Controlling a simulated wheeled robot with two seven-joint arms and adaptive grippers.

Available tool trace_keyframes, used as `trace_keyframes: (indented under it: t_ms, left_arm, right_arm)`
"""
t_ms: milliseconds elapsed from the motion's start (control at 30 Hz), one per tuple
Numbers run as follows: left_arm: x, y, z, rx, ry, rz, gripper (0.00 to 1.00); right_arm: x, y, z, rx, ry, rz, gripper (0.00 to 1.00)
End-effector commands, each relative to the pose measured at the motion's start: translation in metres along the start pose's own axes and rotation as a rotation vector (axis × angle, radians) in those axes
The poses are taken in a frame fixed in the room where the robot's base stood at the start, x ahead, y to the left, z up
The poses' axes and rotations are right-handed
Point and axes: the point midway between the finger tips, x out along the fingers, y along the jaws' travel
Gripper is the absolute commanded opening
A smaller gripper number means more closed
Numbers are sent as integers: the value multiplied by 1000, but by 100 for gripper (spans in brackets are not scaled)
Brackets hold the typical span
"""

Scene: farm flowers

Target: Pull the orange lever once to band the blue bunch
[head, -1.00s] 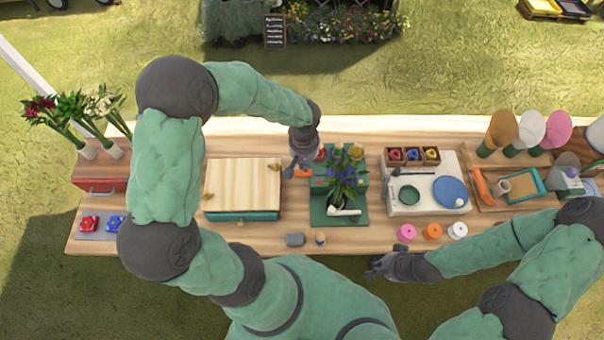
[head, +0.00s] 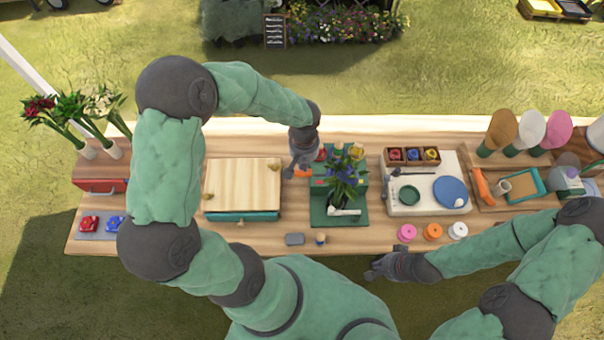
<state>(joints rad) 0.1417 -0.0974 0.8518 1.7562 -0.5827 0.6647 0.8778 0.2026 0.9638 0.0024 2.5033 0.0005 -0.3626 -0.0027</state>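The blue bunch (head: 343,183), blue flowers with green leaves, stands in the green bander (head: 318,215) at the middle of the table. A white piece (head: 345,212) shows at its front. The orange lever (head: 303,173) sticks out at the bander's left side. My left gripper (head: 291,170) is right at the lever's left end, seemingly touching it; its fingers are too small and dark to tell whether they are shut on it. My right gripper (head: 373,269) is empty, in front of the table's near edge, with its fingers apart. Leaves hide the band area.
A wooden board (head: 242,185) lies left of the bander. A white board (head: 430,207) with a green ring and blue disc is on the right. Ribbon spools (head: 432,231) sit near the front edge. A grey block (head: 295,239) lies before the bander.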

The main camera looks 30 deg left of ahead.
Motion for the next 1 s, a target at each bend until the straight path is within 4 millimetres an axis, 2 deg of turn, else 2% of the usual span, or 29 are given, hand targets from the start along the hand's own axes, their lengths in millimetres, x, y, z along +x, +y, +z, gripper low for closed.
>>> trace_keyframes:
  t_ms: [700,1000]
  left_arm:
    - [22,0,0,0,0,0,0]
    - [34,0,10,1,0,0,0]
  right_arm:
    - [20,7,-1,0,0,0,0]
    - [33,12,-1,0,0,0,0]
